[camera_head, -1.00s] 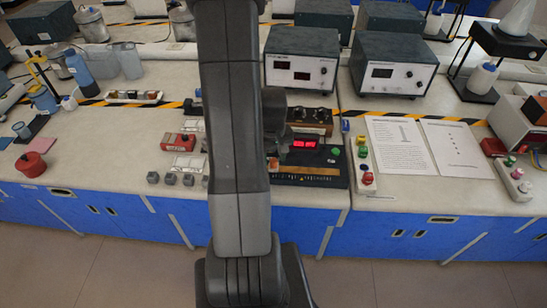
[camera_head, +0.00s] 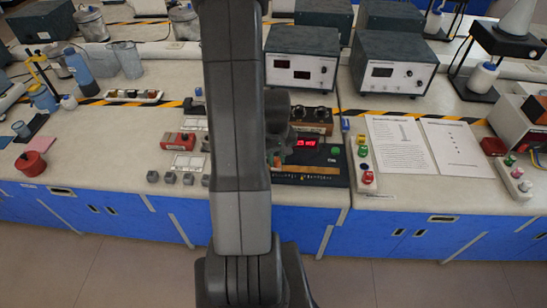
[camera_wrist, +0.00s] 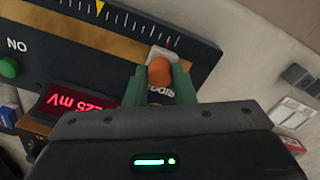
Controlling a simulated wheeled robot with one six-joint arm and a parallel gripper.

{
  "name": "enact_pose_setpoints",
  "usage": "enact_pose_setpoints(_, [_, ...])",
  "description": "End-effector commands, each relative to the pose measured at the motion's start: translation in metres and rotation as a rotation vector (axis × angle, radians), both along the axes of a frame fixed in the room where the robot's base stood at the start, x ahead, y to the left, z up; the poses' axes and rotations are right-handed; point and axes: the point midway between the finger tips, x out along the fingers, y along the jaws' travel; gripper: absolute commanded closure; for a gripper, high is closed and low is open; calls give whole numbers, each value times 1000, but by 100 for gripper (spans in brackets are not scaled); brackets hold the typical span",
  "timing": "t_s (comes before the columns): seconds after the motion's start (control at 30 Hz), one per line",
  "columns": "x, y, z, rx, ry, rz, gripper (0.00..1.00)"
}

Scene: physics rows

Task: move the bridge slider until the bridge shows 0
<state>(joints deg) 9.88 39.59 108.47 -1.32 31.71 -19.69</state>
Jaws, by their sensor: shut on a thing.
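The bridge (camera_head: 335,170) is a dark box on the bench, partly hidden by my arm in the head view. It also shows upside down in the wrist view (camera_wrist: 205,60). Its red display (camera_head: 306,143) is lit; in the wrist view the display (camera_wrist: 75,103) seems to read about 225 mV, with the sign unclear. The slider's orange knob (camera_wrist: 160,73) sits between the green fingers of my gripper (camera_wrist: 160,67), which is shut on it. The knob is right of a yellow triangle (camera_wrist: 99,6) on the tick scale in the wrist view.
A green button (camera_wrist: 8,67) is on the bridge. A brown box with knobs (camera_head: 310,118) stands behind it. A strip of coloured parts (camera_head: 364,165) and printed sheets (camera_head: 402,145) lie right. Small grey blocks (camera_head: 170,178) and a red-topped block (camera_head: 178,141) are left.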

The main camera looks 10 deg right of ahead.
Motion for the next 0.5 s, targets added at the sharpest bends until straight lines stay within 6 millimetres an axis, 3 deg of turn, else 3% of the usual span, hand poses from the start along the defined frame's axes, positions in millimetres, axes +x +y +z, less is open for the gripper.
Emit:
enact_pose_setpoints(0.2, [-6, -25, 0, -2, -2, -3, 100])
enact_pose_setpoints(0.47, [-7, -26, 1, -1, -2, 1, 100])
enact_pose_setpoints(0.5, [-7, -26, 1, -2, -2, 2, 75])
